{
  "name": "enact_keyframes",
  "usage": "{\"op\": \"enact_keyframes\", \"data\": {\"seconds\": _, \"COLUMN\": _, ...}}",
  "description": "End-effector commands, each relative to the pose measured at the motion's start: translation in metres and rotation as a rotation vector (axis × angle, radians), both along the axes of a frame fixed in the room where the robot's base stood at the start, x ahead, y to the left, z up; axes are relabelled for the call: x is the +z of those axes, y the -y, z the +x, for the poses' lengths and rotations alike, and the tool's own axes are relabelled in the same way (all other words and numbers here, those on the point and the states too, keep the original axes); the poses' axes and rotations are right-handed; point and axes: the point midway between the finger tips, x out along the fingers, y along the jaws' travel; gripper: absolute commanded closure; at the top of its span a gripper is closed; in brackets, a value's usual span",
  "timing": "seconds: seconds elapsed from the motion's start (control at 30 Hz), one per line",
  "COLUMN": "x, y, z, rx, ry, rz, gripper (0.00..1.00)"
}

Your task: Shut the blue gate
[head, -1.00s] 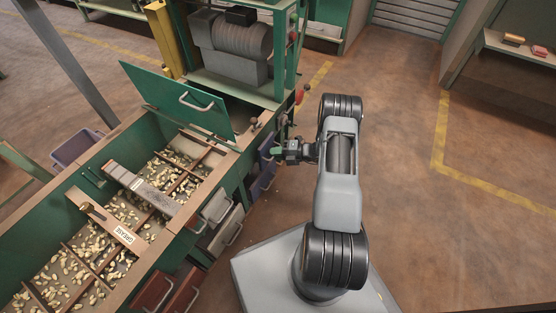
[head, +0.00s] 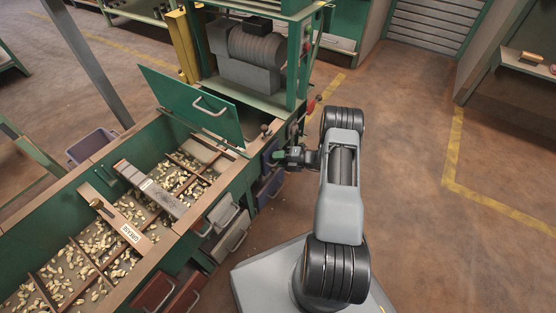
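The blue gate (head: 269,191) is on the right side wall of the green hopper bench, near its far end. A blue panel shows above a lower blue part with a pale handle; I cannot tell how far it stands open. My gripper (head: 277,157) points left, level with the upper blue panel (head: 267,156), and covers part of it. It is very close to the panel or touching it; I cannot tell which. The fingers are small and dark, and their gap does not show.
Grey-white gates (head: 232,231) and red gates (head: 155,292) with handles stick out nearer on the same wall. A green lid (head: 192,104) stands raised over the hopper (head: 110,192) of nuts. A motor (head: 247,58) stands behind. The floor right of my arm is clear.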

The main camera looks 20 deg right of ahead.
Motion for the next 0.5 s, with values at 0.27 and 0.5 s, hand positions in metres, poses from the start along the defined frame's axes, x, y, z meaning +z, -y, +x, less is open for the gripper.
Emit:
{"op": "enact_keyframes", "data": {"seconds": 0.27, "x": 0.001, "y": 0.001, "z": 0.001, "rx": -0.002, "ry": 0.002, "rz": -0.001, "gripper": 0.66}}
{"op": "enact_keyframes", "data": {"seconds": 0.5, "x": 0.007, "y": 0.019, "z": -0.011, "rx": -0.005, "ry": 0.001, "rz": -0.001, "gripper": 0.66}}
